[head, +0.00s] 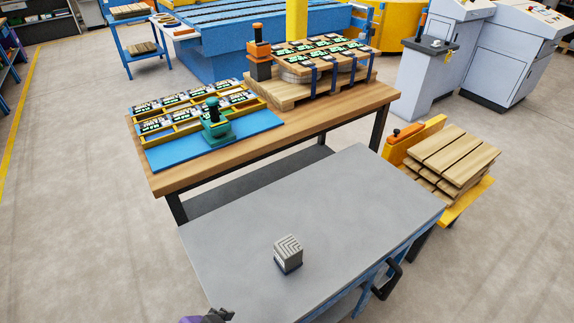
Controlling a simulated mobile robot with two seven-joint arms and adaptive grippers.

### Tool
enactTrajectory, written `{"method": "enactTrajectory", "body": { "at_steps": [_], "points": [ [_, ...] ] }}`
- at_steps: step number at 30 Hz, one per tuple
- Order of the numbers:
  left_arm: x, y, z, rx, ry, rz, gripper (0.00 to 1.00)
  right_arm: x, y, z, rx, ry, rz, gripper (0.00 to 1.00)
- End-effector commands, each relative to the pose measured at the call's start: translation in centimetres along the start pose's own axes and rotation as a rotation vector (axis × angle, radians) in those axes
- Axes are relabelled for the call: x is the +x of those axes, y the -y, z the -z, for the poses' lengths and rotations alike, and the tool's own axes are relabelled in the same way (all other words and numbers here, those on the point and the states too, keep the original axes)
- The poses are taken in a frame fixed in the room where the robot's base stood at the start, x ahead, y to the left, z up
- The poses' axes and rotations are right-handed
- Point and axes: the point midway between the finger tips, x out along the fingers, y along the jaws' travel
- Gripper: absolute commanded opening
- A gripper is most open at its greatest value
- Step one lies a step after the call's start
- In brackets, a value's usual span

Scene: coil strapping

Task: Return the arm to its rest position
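The tip of a dark gripper with a purple part (208,317), which I take for my left one, shows at the bottom edge, in front of the grey cart's near left corner. Most of it is cut off, so I cannot tell whether it is open or shut. My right gripper is not in view. A small grey block with a ridged top and a dark base (288,253) stands on the grey cart top (340,205), apart from the gripper.
Behind the cart, a wooden bench (345,112) holds a yellow tray of cards (168,118), a green tool (214,125) on a blue mat (262,122), an orange-and-dark tool (259,52) and a strapped pallet load (322,62). Most of the cart top is clear.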

Motion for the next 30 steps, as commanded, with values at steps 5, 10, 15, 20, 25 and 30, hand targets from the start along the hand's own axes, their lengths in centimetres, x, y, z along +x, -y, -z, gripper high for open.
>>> {"method": "enactTrajectory", "body": {
  "at_steps": [5, 10, 15, 20, 25, 30],
  "points": [
    [-1.3, 1.0, -7.5, -0.251, 0.147, 0.126, 0.64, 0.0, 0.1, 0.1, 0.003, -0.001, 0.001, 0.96],
    [-3.3, 1.1, -14.2, -0.424, 0.294, 0.218, 0.64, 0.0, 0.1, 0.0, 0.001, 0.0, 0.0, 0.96],
    [-5.8, 0.4, -19.9, -0.561, 0.429, 0.286, 0.64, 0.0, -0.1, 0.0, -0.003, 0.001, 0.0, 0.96],
    [-3.9, 1.2, -20.2, -0.564, 0.37, 0.313, 0.64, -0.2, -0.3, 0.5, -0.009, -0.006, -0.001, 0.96],
    [-0.6, 2.3, -19.1, -0.544, 0.238, 0.332, 0.64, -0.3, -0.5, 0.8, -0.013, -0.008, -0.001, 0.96],
    [2.8, 3.3, -17.8, -0.519, 0.069, 0.357, 0.64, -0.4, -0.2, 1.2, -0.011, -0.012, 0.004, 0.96]
  ]
}}
